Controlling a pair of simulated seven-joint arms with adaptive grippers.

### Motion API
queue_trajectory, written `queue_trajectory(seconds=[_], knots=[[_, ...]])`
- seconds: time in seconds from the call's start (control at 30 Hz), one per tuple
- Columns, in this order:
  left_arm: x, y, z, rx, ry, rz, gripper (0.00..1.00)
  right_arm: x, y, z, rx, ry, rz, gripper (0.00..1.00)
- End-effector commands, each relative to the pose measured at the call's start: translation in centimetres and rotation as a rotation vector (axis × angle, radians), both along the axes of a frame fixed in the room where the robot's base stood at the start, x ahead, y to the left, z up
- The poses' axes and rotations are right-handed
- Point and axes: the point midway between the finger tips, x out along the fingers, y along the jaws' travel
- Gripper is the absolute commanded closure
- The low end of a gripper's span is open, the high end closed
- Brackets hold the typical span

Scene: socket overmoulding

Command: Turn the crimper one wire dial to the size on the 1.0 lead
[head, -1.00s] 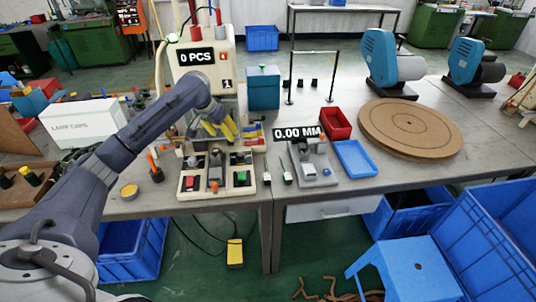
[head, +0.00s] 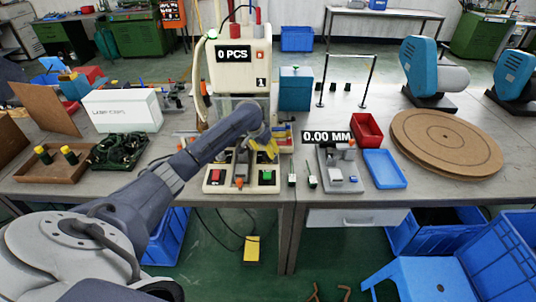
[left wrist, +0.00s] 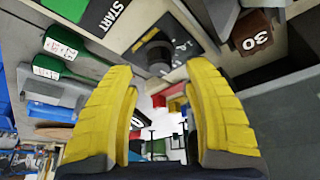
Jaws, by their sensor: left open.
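The crimper (head: 232,72) stands at the table's middle, with a "0 PCS" display and a "1" plate. Its wire dial, a black round knob (left wrist: 155,52) on a dark plate with pale size marks, shows in the left wrist view; the marks are too small to read. My left gripper (head: 266,150) is open and empty at the crimper's front. In the wrist view its yellow fingertips (left wrist: 160,78) lie either side of the knob, just short of it in the picture, without visible contact. Two green-tagged leads (head: 311,176) lie right of the crimper; their tags are unreadable. My right gripper is not in view.
A "START" label (left wrist: 108,14) and a brown block marked "30" (left wrist: 252,38) are near the knob. Red (head: 216,176) and green (head: 267,176) buttons sit on the crimper's base. A gauge reading "0.00 MM" (head: 326,137) and a blue tray (head: 385,168) stand right.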

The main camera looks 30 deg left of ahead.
Motion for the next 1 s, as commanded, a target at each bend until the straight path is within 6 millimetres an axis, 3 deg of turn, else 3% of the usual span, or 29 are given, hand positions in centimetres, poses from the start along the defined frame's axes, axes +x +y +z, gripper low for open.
queue_trajectory(seconds=[0.3, 0.77, 1.0], knots=[[1.2, -0.2, -2.9, -0.001, 0.001, 0.002, 0.49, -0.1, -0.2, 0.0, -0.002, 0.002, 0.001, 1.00], [1.4, -0.2, -3.4, 0.000, 0.000, 0.000, 0.49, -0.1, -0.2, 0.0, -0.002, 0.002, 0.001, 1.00], [1.4, -0.2, -3.4, 0.000, 0.000, 0.000, 0.74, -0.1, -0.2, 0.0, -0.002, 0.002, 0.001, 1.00]])
